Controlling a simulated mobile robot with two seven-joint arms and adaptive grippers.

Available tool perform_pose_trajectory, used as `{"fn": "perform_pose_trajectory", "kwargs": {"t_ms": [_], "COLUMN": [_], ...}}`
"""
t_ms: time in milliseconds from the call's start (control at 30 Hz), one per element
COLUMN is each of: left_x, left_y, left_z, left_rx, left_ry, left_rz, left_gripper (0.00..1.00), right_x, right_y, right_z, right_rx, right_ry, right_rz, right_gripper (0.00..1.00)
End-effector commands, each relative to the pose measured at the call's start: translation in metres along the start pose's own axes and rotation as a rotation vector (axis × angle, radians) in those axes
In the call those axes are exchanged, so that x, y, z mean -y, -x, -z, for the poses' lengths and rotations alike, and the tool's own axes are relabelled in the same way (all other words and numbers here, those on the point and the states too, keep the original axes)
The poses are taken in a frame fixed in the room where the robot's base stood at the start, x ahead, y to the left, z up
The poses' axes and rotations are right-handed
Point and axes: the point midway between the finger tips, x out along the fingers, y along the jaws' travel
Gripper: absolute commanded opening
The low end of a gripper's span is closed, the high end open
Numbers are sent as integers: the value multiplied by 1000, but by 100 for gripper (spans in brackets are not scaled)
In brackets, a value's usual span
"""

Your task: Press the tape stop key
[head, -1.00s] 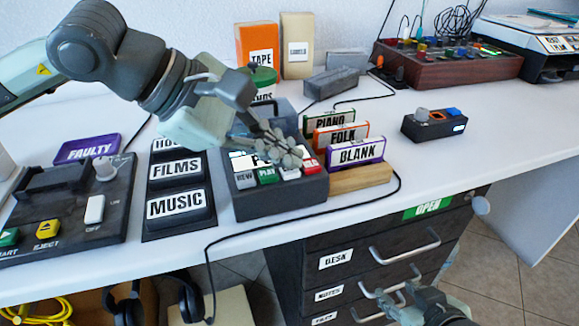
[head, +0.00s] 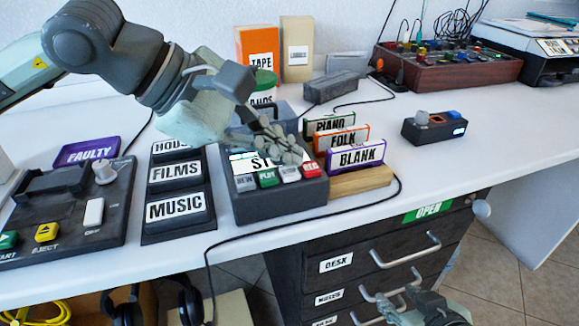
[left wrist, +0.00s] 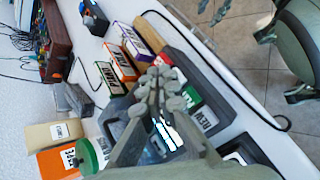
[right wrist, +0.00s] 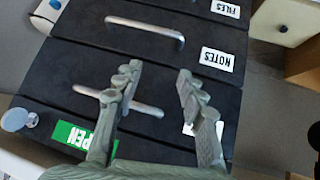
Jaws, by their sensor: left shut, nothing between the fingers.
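The tape recorder (head: 285,208) is a dark grey box on the white desk. Its front row has a white REW key (head: 245,183), a green PLAY key (head: 267,178), a white key (head: 290,173) with an unreadable label, and a red REC key (head: 310,169). Its display (head: 258,162) shows letters starting "ST"; the rest is hidden. My left gripper (head: 293,155) is shut and empty, its fingertips just above and behind the white and red keys. In the left wrist view, its fingers (left wrist: 160,88) cover part of the recorder. My right gripper (right wrist: 157,82) is open and empty before the drawers.
Cassettes PIANO, FOLK and BLANK (head: 355,156) stand in a wooden rack right of the recorder. The FILMS and MUSIC block (head: 176,207) stands left. A black cable (head: 330,208) runs in front. Drawers (head: 340,240) are below; the desk's right side has free room.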

Motion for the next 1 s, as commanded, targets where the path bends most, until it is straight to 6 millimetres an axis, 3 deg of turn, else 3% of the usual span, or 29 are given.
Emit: {"fn": "perform_pose_trajectory", "kwargs": {"t_ms": [467,1000], "left_x": [-4,-28], "left_y": [5,38], "left_z": [-4,-28], "left_rx": [0,0], "left_ry": [0,0], "left_rz": [-1,0], "left_gripper": [0,0], "right_x": [0,-3], "right_y": [2,17], "right_z": [2,17], "right_rx": [0,0], "right_ry": [0,0], "right_rz": [0,0], "right_gripper": [40,40]}}
